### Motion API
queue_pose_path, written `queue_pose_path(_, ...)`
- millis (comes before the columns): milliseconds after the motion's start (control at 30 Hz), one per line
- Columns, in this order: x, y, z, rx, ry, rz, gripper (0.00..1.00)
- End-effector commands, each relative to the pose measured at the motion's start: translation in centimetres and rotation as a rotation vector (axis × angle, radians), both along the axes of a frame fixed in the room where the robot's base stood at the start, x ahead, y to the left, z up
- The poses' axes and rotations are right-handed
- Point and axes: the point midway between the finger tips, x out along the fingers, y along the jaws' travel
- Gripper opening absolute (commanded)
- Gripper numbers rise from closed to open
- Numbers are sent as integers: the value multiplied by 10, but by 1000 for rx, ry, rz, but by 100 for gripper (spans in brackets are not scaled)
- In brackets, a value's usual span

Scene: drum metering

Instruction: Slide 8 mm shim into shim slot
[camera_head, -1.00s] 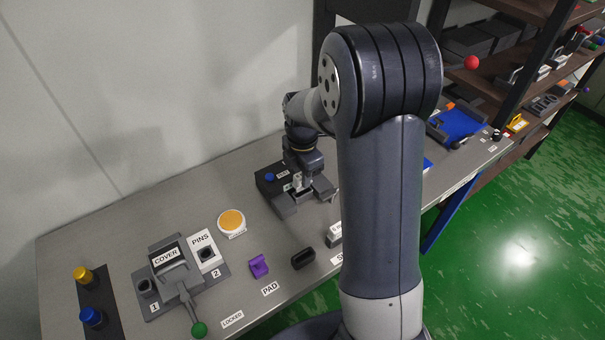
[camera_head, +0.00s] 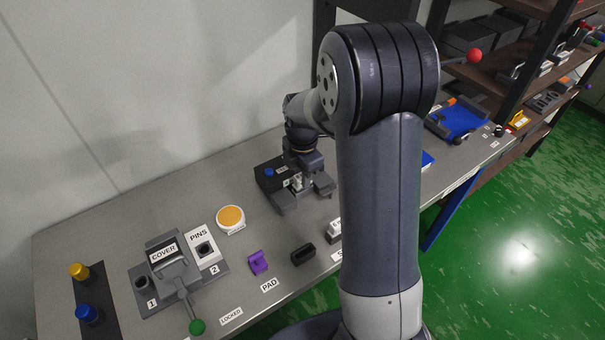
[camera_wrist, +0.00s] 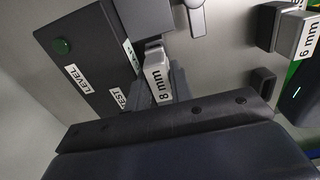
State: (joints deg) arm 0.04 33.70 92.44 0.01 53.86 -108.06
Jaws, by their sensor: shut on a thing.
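My gripper (camera_wrist: 160,88) is shut on the 8 mm shim (camera_wrist: 158,72), a pale block with a white "8 mm" label facing the wrist camera. The shim sits between the two dark fingers, close beside a dark box (camera_wrist: 88,45) labelled LEVEL and TEST. The shim's far end lies at the box's edge, and I cannot tell whether it is inside a slot. The slot itself is not clearly visible. In the head view my gripper (camera_head: 303,188) is low over the bench beside the dark box (camera_head: 268,178), with the shim mostly hidden.
The 6 mm shim (camera_wrist: 307,37) stands to the right in the wrist view, near a small dark holder (camera_wrist: 264,82). A purple pad (camera_head: 258,262), a black holder (camera_head: 303,254), an orange disc (camera_head: 231,218) and the cover fixture (camera_head: 170,255) stand on the bench.

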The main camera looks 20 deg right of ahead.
Motion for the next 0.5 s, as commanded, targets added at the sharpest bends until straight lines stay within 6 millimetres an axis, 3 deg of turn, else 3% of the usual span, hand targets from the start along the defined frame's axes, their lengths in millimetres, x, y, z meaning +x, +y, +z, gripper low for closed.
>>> queue_pose_path(433,0,0,-12,0,0,0,0)
queue_pose_path(467,0,0,-11,0,0,0,23)
queue_pose_path(500,0,0,-11,0,0,0,26)
